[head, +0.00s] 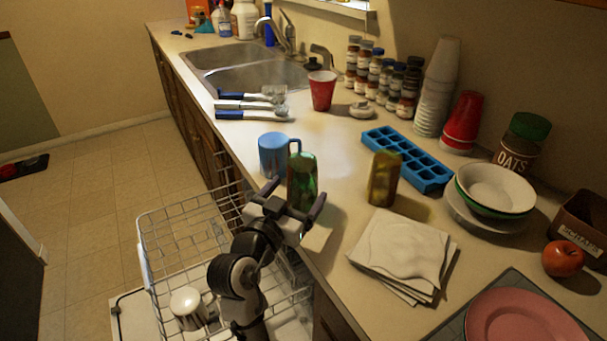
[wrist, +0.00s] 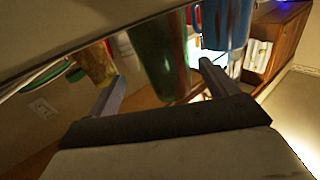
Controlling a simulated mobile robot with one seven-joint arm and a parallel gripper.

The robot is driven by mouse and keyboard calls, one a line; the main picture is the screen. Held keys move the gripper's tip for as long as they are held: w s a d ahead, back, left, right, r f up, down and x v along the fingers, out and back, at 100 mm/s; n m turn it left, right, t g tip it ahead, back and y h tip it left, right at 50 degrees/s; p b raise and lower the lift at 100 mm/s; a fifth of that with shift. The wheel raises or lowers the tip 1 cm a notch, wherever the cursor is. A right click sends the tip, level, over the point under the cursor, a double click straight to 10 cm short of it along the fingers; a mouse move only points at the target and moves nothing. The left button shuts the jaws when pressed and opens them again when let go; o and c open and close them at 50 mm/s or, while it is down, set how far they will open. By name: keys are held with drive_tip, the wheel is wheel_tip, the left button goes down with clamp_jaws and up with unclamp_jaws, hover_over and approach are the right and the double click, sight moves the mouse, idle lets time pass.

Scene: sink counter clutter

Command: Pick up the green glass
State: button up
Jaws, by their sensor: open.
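The green glass (head: 303,172) stands upright on the counter near its front edge. In the wrist view the green glass (wrist: 158,45) shows between my two fingers, with space on both sides. My gripper (head: 296,193) is open in front of the glass, its fingers pointing toward it and hiding its lower part in the head view. My gripper (wrist: 160,76) also shows open in the wrist view. I cannot tell how far the fingertips reach around the glass. No contact is visible.
A blue mug (head: 272,153) stands close behind the green glass on the left. An amber-brown glass (head: 383,180) stands to the right, near a blue ice tray (head: 408,158) and napkins (head: 400,252). An open dishwasher rack (head: 165,232) lies below the counter edge.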

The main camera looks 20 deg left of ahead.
drive_tip(key=shift+w+d, duration=0.15)
drive_tip(key=shift+w, duration=0.65)
drive_tip(key=w+p, duration=0.2)
drive_tip(key=w, duration=0.2)
drive_tip(key=shift+w+r+p, duration=0.1)
drive_tip(key=shift+w+p, duration=0.1)
drive_tip(key=shift+p, duration=0.1)
drive_tip(key=shift+w+d, duration=0.15)
drive_tip(key=shift+w, duration=0.4)
drive_tip(key=c, duration=1.1)
drive_tip(key=shift+c, duration=0.5)
